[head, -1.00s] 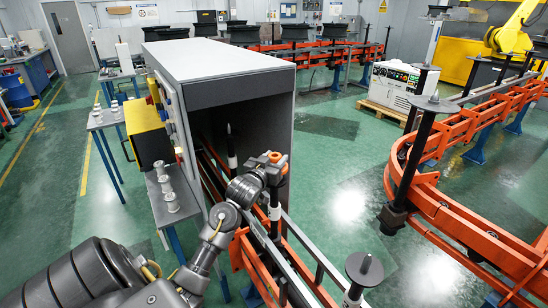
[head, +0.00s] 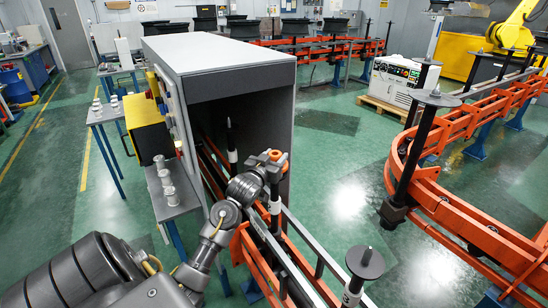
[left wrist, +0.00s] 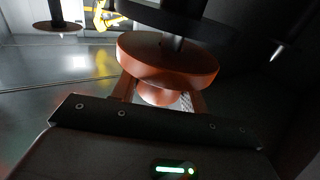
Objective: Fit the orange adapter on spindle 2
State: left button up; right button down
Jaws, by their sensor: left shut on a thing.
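The orange adapter (head: 279,155) is at the mouth of the grey booth in the head view. It also shows in the left wrist view as a wide orange disc with a narrower hub (left wrist: 168,62). My left gripper (head: 270,164) is shut on it. A spindle with a white band (head: 275,207) stands on the rail just below the gripper. Its top is hidden by the gripper, so I cannot tell whether the adapter touches it. Another pointed spindle (head: 231,143) stands inside the booth. My right gripper is not in view.
The grey booth (head: 220,62) encloses the rail, with its side walls close to my left arm. A spindle with a dark disc (head: 365,263) stands nearer on the rail. An orange curved rail (head: 450,205) with spindles runs at right. Green floor between is clear.

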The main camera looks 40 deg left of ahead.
pick_arm(q)
jog(key=shift+f+b, duration=0.45)
jog(key=shift+f, duration=0.5)
dwell(0.4)
jog(key=o, duration=1.1)
jog(key=shift+s, duration=0.1)
jog(key=b+v, duration=0.2)
jog(key=v, duration=0.8)
jog(key=shift+s+d, duration=0.15)
jog(key=shift+s, duration=0.1)
